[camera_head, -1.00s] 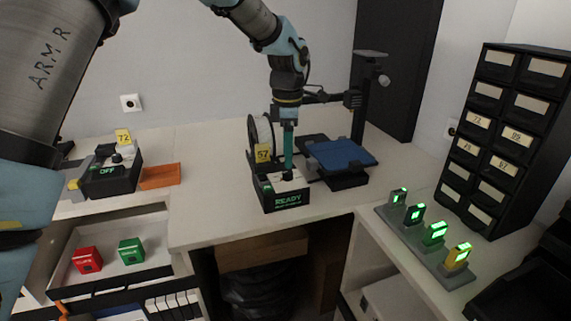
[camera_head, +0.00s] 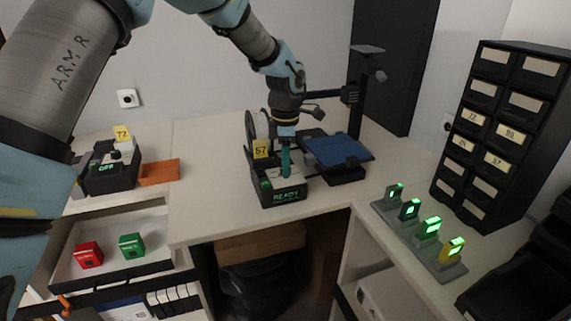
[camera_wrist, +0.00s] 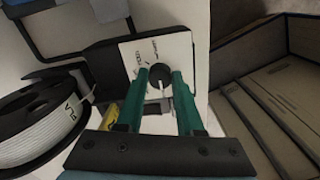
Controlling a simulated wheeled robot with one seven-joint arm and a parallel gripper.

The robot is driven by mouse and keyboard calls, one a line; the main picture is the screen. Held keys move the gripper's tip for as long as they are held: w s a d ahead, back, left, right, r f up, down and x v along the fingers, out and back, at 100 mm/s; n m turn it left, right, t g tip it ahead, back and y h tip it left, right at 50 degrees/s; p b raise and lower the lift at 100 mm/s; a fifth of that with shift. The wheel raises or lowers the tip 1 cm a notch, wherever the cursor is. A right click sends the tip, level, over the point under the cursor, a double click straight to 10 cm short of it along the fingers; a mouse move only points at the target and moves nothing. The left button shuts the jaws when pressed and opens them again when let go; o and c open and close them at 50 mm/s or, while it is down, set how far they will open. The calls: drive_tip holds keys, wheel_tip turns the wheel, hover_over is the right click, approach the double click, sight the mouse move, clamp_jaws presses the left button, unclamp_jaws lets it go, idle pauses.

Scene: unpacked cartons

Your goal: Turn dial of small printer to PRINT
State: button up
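The small printer (camera_head: 284,194) is a black box with a light top plate, standing near the table's front edge. Its green display reads READY, with a smaller unreadable line below. My gripper (camera_head: 286,172) points down onto its top. In the wrist view, the two teal fingers of my gripper (camera_wrist: 160,78) stand on either side of the dark dial (camera_wrist: 158,72) and appear to press against it. A white pointer line shows on the dial, toward the lower right.
A yellow 57 tag (camera_head: 260,149) and a white spool (camera_wrist: 42,122) stand beside the printer. A blue-bed machine (camera_head: 338,152) is behind right. Another box (camera_head: 108,172) reading OFF, tagged 72, stands left. Green-lit blocks (camera_head: 430,228) and a drawer cabinet (camera_head: 497,135) are right.

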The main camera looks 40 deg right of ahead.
clamp_jaws()
